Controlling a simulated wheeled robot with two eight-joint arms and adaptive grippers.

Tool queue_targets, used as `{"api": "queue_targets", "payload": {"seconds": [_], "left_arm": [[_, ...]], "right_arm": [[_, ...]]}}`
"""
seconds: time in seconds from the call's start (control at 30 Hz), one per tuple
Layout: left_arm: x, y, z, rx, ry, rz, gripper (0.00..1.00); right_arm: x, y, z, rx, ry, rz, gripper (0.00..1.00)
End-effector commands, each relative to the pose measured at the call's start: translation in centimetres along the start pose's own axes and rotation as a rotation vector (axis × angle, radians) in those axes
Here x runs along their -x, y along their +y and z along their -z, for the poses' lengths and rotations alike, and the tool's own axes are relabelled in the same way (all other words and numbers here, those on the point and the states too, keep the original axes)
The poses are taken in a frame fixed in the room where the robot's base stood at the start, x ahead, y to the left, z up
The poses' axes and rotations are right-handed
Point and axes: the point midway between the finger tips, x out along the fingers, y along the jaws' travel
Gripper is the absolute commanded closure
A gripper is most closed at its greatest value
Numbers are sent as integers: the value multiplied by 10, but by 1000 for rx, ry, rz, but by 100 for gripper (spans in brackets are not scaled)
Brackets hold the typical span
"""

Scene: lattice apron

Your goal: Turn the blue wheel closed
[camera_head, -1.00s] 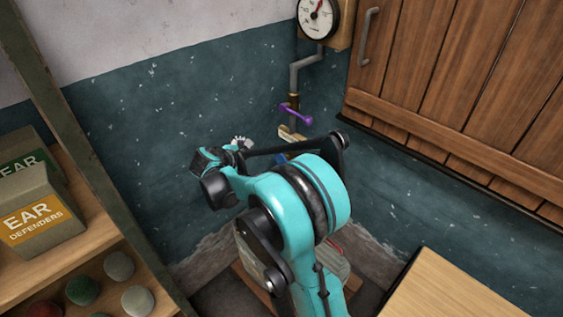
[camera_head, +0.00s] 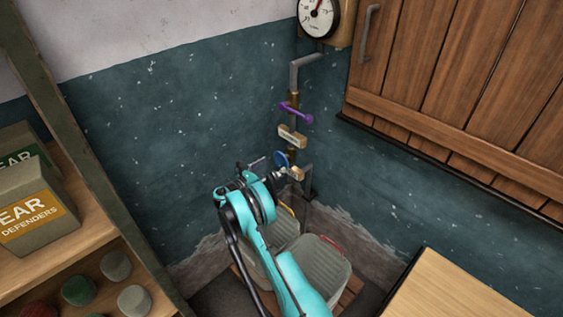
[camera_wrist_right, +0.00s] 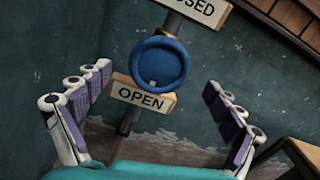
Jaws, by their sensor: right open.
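The blue wheel (camera_head: 281,159) sits on a vertical pipe at the corner wall. In the right wrist view the blue wheel (camera_wrist_right: 160,64) faces me, with a small pale mark low on its face. An OPEN plate (camera_wrist_right: 143,96) is just below it and a plate reading "…SED" (camera_wrist_right: 205,10), partly cut off, is above. My right gripper (camera_head: 268,167) is just in front of the wheel. In the wrist view its purple-padded fingers (camera_wrist_right: 157,80) are spread wide on either side, apart from the wheel. My left gripper is out of view.
A purple lever (camera_head: 296,113) and a gauge (camera_head: 317,17) are higher on the pipe. Grey bins (camera_head: 318,268) stand below. A wooden shutter (camera_head: 450,90) is at right, a shelf with an ear defenders box (camera_head: 35,215) at left, and a wooden top (camera_head: 450,290) at lower right.

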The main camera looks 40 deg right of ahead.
Motion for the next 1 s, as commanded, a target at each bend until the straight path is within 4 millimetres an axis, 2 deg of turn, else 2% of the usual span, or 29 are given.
{"api": "queue_targets", "payload": {"seconds": [0.1,0.3,0.67,0.8,0.87,1.0], "left_arm": [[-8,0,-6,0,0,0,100],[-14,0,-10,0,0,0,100],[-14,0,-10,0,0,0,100],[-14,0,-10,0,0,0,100],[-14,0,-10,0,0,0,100],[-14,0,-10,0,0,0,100]], "right_arm": [[-22,0,3,-1,1,2,7],[-46,0,2,-2,2,-1,7],[-52,0,0,-2,2,-2,7],[-52,0,0,-3,2,-2,44],[-52,0,0,-3,2,-2,57],[-52,0,0,-3,2,-2,57]]}}
